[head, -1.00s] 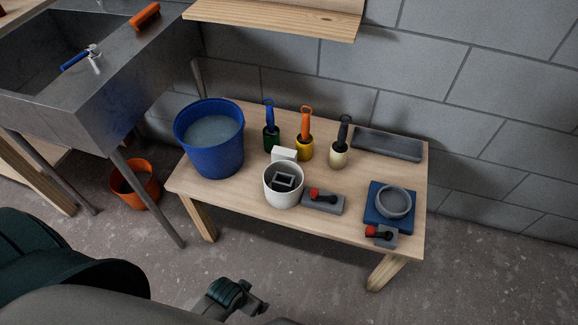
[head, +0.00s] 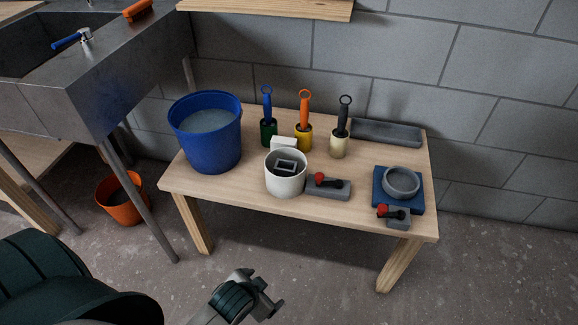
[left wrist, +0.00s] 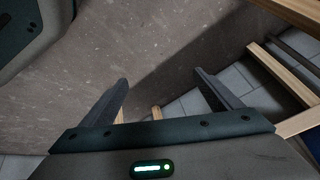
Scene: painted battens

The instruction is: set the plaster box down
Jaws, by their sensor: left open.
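A small white block (head: 284,144), which may be the plaster box, shows on the wooden bench (head: 235,187) in the head view. It is just behind a white pot (head: 284,180), whose rim partly hides it; I cannot tell whether they touch. My left gripper (head: 268,292) is in front of the bench, low in the head view, clear of everything on the bench. In the left wrist view its two fingers (left wrist: 160,82) are spread apart with nothing between them. My right gripper is not in view.
A blue bucket (head: 208,145) stands at the bench's left end. Several handled tools in small pots stand along the back. A blue board (head: 414,205) with a grey ring and a grey block lies at the right. An orange bucket (head: 122,210) is on the floor.

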